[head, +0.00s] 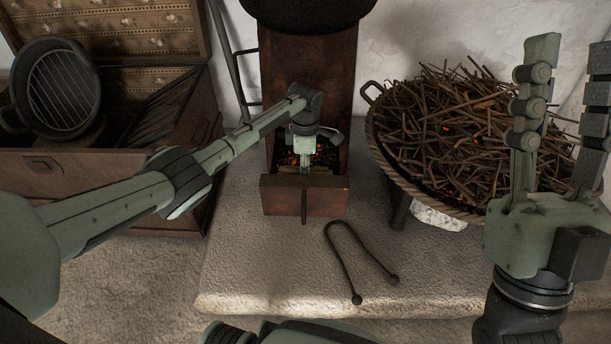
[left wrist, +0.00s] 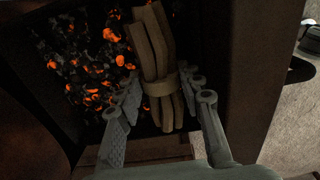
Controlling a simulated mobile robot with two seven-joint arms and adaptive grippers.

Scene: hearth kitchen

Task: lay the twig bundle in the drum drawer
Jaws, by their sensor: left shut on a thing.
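The twig bundle (left wrist: 158,40), several brown sticks bound by a band, sits between the fingers of my left gripper (left wrist: 163,84) in the left wrist view. The gripper is shut on it. The drum drawer (head: 303,196) is pulled out at the foot of the rusty drum, with glowing embers inside. In the head view my left gripper (head: 308,158) points down into the open drawer and hides most of the bundle. I cannot tell whether the bundle touches the drawer floor. My right gripper (head: 570,58) is raised at the right, open and empty.
A wide basket (head: 377,150) heaped with twigs stands right of the drum. Black tongs (head: 360,262) lie on the stone ledge (head: 250,270) in front. An open wooden chest (head: 100,190) with a round grill pan (head: 62,92) is at the left. The ledge's front is mostly clear.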

